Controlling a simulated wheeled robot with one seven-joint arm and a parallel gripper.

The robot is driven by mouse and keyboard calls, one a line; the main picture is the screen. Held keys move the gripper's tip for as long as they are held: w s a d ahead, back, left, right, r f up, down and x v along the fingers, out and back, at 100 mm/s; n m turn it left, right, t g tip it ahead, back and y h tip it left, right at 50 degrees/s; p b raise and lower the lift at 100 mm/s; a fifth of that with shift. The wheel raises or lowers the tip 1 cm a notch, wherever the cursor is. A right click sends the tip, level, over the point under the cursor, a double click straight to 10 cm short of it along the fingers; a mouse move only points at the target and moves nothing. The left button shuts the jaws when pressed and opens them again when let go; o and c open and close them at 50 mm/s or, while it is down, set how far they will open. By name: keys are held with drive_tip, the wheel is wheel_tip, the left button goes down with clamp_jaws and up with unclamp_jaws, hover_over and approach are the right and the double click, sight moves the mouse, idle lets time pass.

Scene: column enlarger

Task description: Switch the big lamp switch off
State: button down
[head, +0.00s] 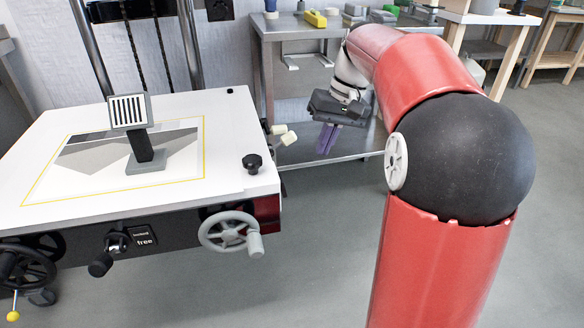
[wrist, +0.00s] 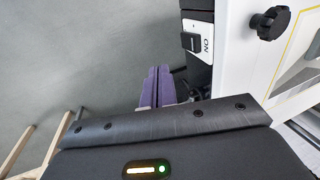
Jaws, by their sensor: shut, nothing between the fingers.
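In the wrist view my gripper (wrist: 158,72) lies left of and a little below the switch, with a visible gap.
The white table (head: 220,120) carries a small grey stand with a striped plate (head: 128,110) and a black knob (head: 252,162). Cream knobs (head: 288,138) stick out from its right side. A grey handwheel (head: 229,232) is on its front. A metal workbench (head: 300,30) stands behind.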

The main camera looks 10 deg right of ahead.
sight(282, 186)
drive_tip(key=shift+w+d+f, duration=0.1)
drive_tip(key=shift+w+d, duration=0.15)
drive_tip(key=shift+w, duration=0.25)
drive_tip(key=shift+w+d+f, duration=0.1)
drive_tip(key=shift+w+d, duration=0.1)
drive_tip(key=shift+w, duration=0.25)
drive_tip(key=a+f+b, duration=0.2)
drive_tip(key=a+f, duration=0.5)
drive_tip(key=f, duration=0.3)
drive_tip(key=shift+s+f+y, duration=0.1)
drive_tip(key=shift+f+y, duration=0.05)
drive_tip(key=shift+y, duration=0.15)
